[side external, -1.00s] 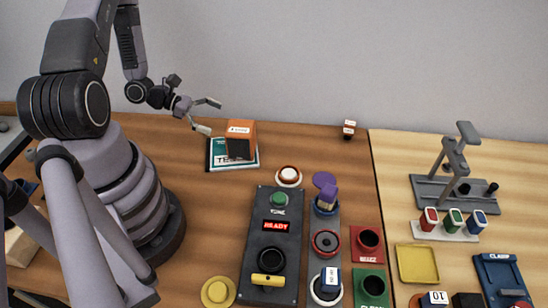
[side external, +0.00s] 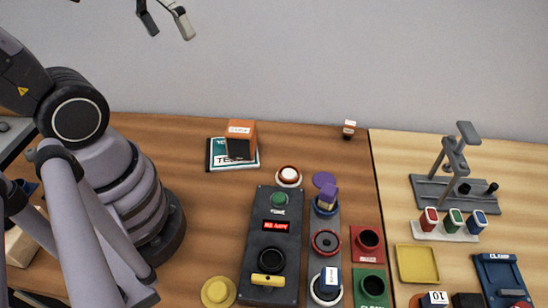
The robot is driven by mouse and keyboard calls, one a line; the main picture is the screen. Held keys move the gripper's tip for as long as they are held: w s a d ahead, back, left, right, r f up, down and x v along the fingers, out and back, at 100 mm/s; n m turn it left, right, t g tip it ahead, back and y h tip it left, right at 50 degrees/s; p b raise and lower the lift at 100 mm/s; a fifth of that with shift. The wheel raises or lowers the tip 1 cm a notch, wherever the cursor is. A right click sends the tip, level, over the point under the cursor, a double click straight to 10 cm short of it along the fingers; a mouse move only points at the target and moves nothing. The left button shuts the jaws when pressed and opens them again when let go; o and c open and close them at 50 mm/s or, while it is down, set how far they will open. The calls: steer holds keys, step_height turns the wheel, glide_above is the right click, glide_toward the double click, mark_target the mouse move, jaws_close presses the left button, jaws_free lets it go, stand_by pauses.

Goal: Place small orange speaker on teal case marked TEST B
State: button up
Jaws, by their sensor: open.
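The small orange speaker (side external: 241,130), with a dark front and a pale label on top, stands upright on the teal case (side external: 221,161). The case lies flat near the back wall; its white lettering starts with "TE" and the rest is hidden by the speaker. My gripper (side external: 168,32) is at the top edge of the view, high above and to the left of the speaker. Its two fingers are apart with nothing between them, and it touches nothing.
A dark control box (side external: 271,245) with a green knob and a red lit display stands in front. A white-and-red button (side external: 289,176) sits right of the case. A purple block (side external: 328,196), a grey stand (side external: 455,165) and a yellow tray (side external: 417,264) are further right.

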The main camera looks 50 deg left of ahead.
steer(key=r+t, duration=0.1)
steer(key=s+r+m+t+y, duration=0.1)
steer(key=s+r+m, duration=0.1)
steer(key=shift+s+a+r+t+y, duration=0.15)
steer(key=shift+a+r+t+y, duration=0.15)
steer(key=shift+a+t, duration=0.1)
